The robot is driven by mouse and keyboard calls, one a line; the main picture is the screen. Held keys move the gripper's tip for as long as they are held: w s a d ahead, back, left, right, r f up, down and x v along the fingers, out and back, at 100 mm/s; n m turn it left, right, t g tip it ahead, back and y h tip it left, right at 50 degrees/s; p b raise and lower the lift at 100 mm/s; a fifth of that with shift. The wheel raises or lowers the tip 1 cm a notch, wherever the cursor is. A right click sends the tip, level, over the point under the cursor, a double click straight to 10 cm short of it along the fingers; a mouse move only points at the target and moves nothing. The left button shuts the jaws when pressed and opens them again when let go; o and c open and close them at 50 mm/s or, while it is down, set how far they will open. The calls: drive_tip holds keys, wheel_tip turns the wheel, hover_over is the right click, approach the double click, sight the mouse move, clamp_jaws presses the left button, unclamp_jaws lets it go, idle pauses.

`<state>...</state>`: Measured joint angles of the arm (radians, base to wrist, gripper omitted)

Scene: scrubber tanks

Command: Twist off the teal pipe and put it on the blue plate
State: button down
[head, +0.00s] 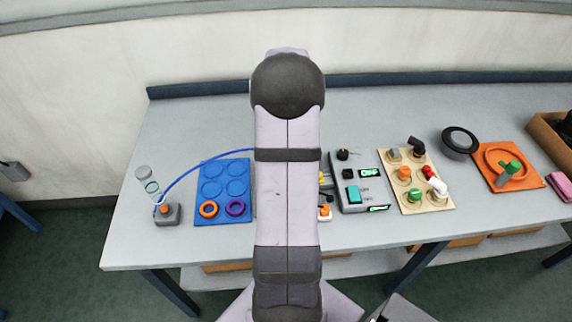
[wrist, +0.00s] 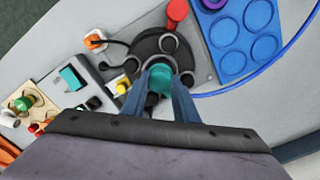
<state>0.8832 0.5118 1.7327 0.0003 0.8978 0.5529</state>
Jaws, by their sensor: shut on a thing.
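The teal pipe (wrist: 161,77) is between the blue fingers of my gripper (wrist: 162,88) in the wrist view, and the gripper is shut on it. It is over a dark round base (wrist: 142,52) with several ring-shaped sockets. I cannot tell whether the pipe is still seated there or clear of it. The blue plate (head: 223,221) lies left of my arm in the head view, with round recesses, an orange ring (head: 208,209) and a purple ring (head: 235,208). The plate also shows at the upper right in the wrist view (wrist: 244,38). My arm hides the pipe and gripper in the head view.
A red knob (wrist: 177,10) stands beside the dark base. A blue hose (head: 180,177) arches from a grey block (head: 168,216) past the plate. Right of my arm are a control box (head: 352,200), a beige board (head: 432,205) with fittings and an orange plate (head: 490,178).

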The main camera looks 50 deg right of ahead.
idle(0.3)
drive_tip(key=shift+n+p, duration=0.35)
drive_tip(key=shift+n, duration=0.35)
drive_tip(key=shift+n, duration=0.4)
drive_tip(key=shift+n+p, duration=0.35)
drive_tip(key=shift+n, duration=0.05)
drive_tip(key=shift+n, duration=0.3)
drive_tip(key=shift+c, duration=2.2)
unclamp_jaws()
drive_tip(key=shift+r, duration=0.1)
